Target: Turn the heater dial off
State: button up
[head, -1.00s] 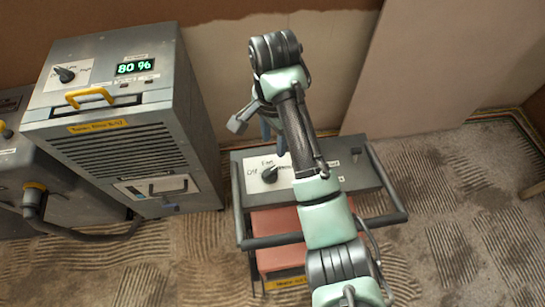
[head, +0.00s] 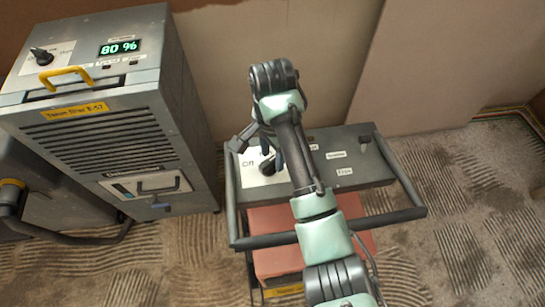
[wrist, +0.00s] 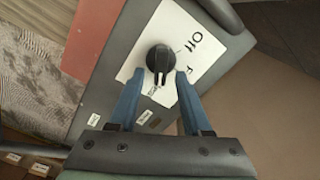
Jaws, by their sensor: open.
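The heater (head: 350,177) is a low grey unit with a tubular frame and a red lower body. Its black dial (head: 266,166) sits on a white label plate at the left of the top panel, partly covered by my gripper. In the wrist view the dial (wrist: 160,58) has its pointer towards the bottom of the picture, away from the word "Off" (wrist: 196,42). My gripper (wrist: 159,72) is open, with one blue fingertip at each side of the dial's pointer end. I cannot tell whether the fingers touch it. The gripper also shows in the head view (head: 272,150).
A small switch (head: 365,139) is at the heater panel's right. Wall is close behind; ridged carpet at right is clear.

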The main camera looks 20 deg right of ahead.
jog(key=shift+f, duration=0.2)
grip_shut()
